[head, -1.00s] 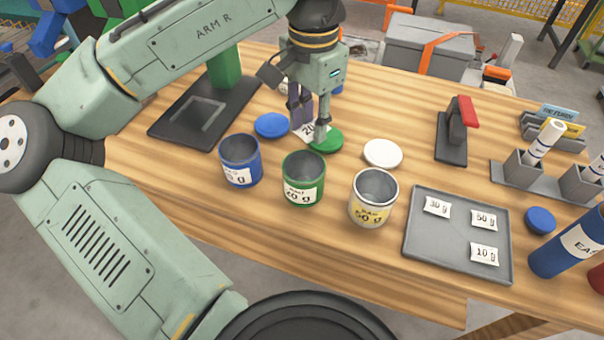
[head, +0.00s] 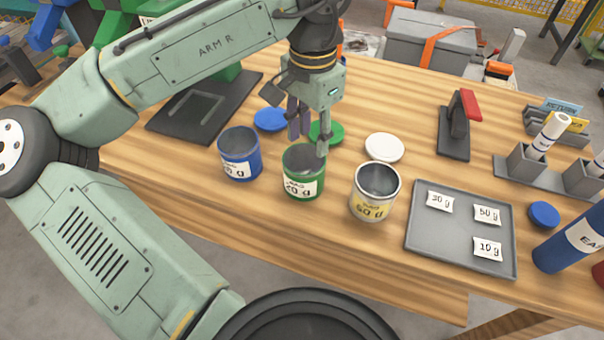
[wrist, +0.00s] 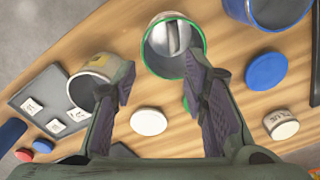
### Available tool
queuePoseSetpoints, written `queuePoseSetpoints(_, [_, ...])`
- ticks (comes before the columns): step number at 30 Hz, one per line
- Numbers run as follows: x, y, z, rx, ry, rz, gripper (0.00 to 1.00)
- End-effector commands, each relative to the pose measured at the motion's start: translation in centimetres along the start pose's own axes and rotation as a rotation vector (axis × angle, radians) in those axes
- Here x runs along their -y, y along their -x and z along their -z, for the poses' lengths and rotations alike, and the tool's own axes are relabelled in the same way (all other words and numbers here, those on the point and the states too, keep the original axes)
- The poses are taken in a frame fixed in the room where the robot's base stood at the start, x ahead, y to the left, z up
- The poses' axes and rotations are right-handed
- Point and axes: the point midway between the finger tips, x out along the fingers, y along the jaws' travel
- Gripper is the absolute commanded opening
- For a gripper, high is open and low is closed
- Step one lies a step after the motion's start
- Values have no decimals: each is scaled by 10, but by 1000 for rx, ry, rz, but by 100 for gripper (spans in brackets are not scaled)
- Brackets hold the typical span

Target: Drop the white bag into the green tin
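The green tin (head: 304,182), labelled 20 g, stands open and upright on the bench between a blue and a yellow-labelled tin. It also shows in the wrist view (wrist: 203,42). A pale grey-white strip, apparently the white bag (wrist: 172,38), lies inside the green tin. Its label cannot be read, and the tin wall hides most of it in the head view. My gripper (head: 308,143) is just above and behind the green tin's rim. Its fingers are spread apart in the wrist view (wrist: 159,72), with nothing between them.
The blue tin (head: 240,165) and yellow-labelled tin (head: 375,192) stand close on either side. Blue (head: 270,120), green (head: 333,130) and white (head: 384,148) lids lie behind. A grey tray (head: 458,262) with several labelled bags is at right.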

Motion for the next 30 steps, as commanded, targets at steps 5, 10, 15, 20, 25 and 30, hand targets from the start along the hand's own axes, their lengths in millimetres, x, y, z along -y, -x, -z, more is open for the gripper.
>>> queuePoseSetpoints(5, [0,0,0,0,0,0,51])
queuePoseSetpoints(10, [0,0,0,0,0,0,51])
queuePoseSetpoints(15, [0,6,0,-1,1,0,51])
queuePoseSetpoints(20, [0,31,1,-3,1,0,51])
queuePoseSetpoints(25, [0,69,1,-3,0,0,51])
queuePoseSetpoints(30, [0,101,0,-1,2,2,51])
